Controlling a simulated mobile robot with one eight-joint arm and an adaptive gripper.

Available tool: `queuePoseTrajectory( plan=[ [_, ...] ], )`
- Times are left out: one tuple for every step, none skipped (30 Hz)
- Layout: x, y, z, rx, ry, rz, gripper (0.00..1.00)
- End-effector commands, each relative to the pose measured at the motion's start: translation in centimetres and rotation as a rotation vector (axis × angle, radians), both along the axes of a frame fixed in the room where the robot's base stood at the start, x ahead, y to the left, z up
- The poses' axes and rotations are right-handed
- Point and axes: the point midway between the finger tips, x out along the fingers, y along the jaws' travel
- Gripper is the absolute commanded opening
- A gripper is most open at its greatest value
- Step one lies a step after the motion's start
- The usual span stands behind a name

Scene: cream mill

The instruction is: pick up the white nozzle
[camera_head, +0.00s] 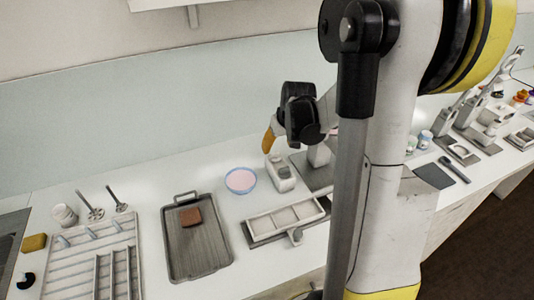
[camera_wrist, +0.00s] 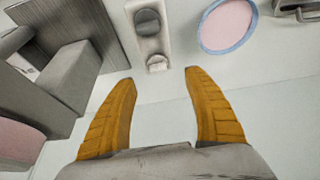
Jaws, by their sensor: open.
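My gripper (camera_wrist: 158,82) is open and empty in the wrist view, its two orange fingers apart over the pale counter. In the head view my gripper (camera_head: 268,141) is above the back of the counter, partly hidden by my arm. I cannot pick out the white nozzle with certainty. Several small pale-blue pieces (camera_head: 91,233) lie on the slotted rack at the left, and a white ribbed piece (camera_head: 64,215) stands behind it. Nothing like a nozzle shows between the fingers.
A dark tray (camera_head: 180,262) holds a brown block (camera_head: 190,216). A white compartment tray (camera_head: 262,228) stands at centre. Bare counter lies below the gripper.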

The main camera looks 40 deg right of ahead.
Motion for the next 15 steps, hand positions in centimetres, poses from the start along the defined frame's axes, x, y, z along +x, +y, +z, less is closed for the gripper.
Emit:
queuePoseTrajectory(
  plan=[
    [0.4, -0.1, -1.1, 0.0, 0.0, 0.001, 0.61],
    [0.6, -0.1, -1.6, 0.0, 0.0, 0.001, 0.61],
    [0.8, -0.2, -2.1, 0.0, 0.0, 0.0, 0.61],
    [0.9, -0.2, -2.4, 0.0, 0.0, 0.0, 0.61],
    [1.0, -0.3, -2.6, 0.0, -0.001, 0.0, 0.61],
    [1.1, -0.3, -2.8, 0.0, -0.001, 0.0, 0.61],
    [1.2, -0.3, -3.0, 0.0, -0.001, 0.0, 0.61],
    [1.3, -0.4, -3.2, 0.0, -0.001, 0.0, 0.61],
    [1.4, -0.4, -3.5, 0.0, -0.001, 0.0, 0.61],
    [1.6, -0.5, -3.9, 0.0, -0.001, 0.0, 0.61],
    [1.8, -0.7, -4.3, 0.0, -0.001, 0.0, 0.61],
    [2.0, -0.8, -4.9, 0.0, -0.001, 0.0, 0.61],
    [2.3, -1.0, -5.4, 0.0, -0.001, 0.0, 0.61],
    [2.5, -1.1, -5.8, 0.0, -0.001, 0.0, 0.61],
    [2.7, -1.2, -6.4, 0.0, -0.001, 0.0, 0.61]
  ],
)
